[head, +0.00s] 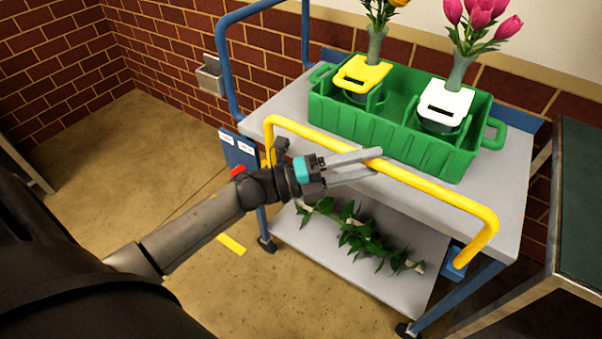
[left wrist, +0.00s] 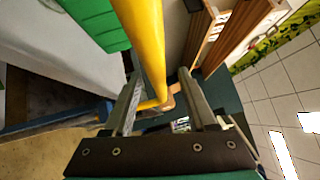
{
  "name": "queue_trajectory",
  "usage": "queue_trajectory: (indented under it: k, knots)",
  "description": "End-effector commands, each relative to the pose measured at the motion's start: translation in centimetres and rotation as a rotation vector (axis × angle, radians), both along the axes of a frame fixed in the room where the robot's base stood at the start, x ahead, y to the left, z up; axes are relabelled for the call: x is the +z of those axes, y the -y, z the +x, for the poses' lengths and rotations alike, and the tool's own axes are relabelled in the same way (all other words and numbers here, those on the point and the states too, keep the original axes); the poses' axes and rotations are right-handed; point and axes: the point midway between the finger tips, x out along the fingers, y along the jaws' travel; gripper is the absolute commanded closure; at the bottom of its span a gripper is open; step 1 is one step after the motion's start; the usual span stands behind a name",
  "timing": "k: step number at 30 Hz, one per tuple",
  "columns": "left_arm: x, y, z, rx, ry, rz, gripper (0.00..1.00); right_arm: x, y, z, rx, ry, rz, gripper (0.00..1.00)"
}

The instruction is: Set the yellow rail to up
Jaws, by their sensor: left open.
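The yellow rail (head: 432,192) is a bent bar along the near side of the cart. Its long bar stands above the cart's top edge, and its ends run down to the cart's side; the right end meets a blue block. My left gripper (head: 378,163) is open at the middle of the long bar. In the left wrist view, the yellow rail (left wrist: 146,40) runs between the two spread fingers of the left gripper (left wrist: 160,82). I cannot tell whether a finger touches it. My right gripper is not in view.
A green caddy (head: 365,124) with flower vases in yellow and white holders stands on the cart top (head: 510,200). Leafy stems (head: 360,235) lie on the lower shelf. A table (head: 580,190) stands at the right. The floor at left is clear.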

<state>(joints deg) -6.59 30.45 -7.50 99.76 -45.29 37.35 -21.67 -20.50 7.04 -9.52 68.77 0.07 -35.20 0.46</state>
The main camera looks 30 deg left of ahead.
Motion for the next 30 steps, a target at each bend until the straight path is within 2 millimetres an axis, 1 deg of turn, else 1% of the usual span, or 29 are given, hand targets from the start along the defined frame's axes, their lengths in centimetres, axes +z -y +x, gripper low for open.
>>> queue_trajectory:
  k: [6, 11, 16, 21, 30]
  knots:
    - [-0.7, -3.4, -3.1, 0.001, -0.003, 0.002, 0.43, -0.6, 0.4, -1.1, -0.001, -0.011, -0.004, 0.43]
    - [-1.1, -6.0, -5.4, 0.002, -0.002, 0.002, 0.43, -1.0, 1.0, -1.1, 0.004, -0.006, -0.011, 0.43]
    - [-1.4, -8.3, -7.5, 0.002, 0.001, 0.000, 0.43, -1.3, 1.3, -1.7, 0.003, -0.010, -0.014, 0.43]
    - [-1.6, -9.4, -8.6, 0.001, 0.005, 0.000, 0.43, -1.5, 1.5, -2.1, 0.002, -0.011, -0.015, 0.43]
    - [-1.7, -9.7, -8.8, 0.000, 0.005, -0.001, 0.43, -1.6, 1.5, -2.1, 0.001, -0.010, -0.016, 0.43]
